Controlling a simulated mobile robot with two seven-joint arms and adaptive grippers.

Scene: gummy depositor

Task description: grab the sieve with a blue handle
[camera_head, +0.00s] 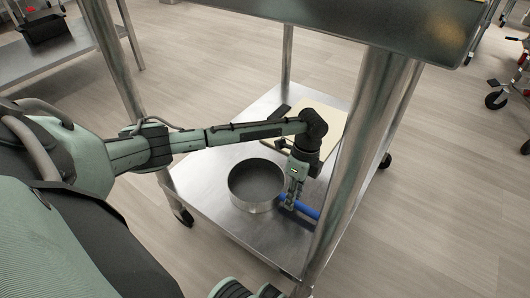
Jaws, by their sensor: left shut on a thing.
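The sieve (254,199) is a round metal ring with a dark inside, resting on the lower metal shelf (215,218) of a cart. Its blue handle (305,210) points to the lower right, toward the near table leg. My left gripper (289,203) reaches down from above and is shut on the blue handle close to the sieve's rim. The fingertips partly hide the handle there. My right gripper is not in view; part of my own body shows at the bottom edge.
A cream board (329,126) with a dark edge lies at the back of the shelf behind my left wrist. A metal leg (358,150) stands close to the right of the handle. The upper tabletop (400,22) overhangs above. A black bin (45,25) sits on another table at upper left.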

